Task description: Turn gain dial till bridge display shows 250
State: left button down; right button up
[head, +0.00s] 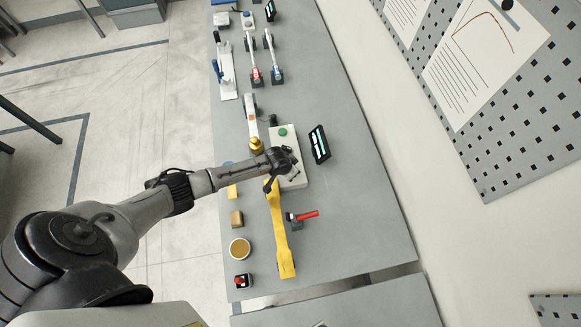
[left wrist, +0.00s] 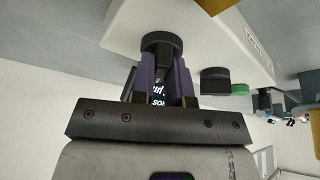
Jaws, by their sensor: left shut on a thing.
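The bridge box (head: 291,180) is a pale box on the grey bench, partly hidden under my left gripper (head: 286,163). In the left wrist view the box (left wrist: 210,28) appears tilted, with a dark round dial (left wrist: 162,41) on its face. My left gripper (left wrist: 161,72) is shut on this dial, one purplish finger on either side. A dark display (head: 319,143) with pale lines stands to the right of the box; its reading is too small to tell. Bits of lit lettering show between the fingers in the left wrist view, not readable as a number. My right gripper is not in view.
A green button (head: 282,132) and a second dark knob (left wrist: 215,80) are near the dial. A yellow bar (head: 281,235) and a red-handled tool (head: 307,215) lie close below the gripper. A red-topped switch (head: 242,281) is at the near edge. The bench's right side is clear.

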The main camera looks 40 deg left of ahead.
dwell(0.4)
pick_arm(q)
jog(key=c, duration=1.1)
grip_release()
jog(key=shift+r, duration=0.25)
jog(key=v, duration=1.3)
jog(key=shift+s+r+p, duration=0.1)
jog(key=shift+s+p, duration=0.05)
jog(key=shift+p, duration=0.15)
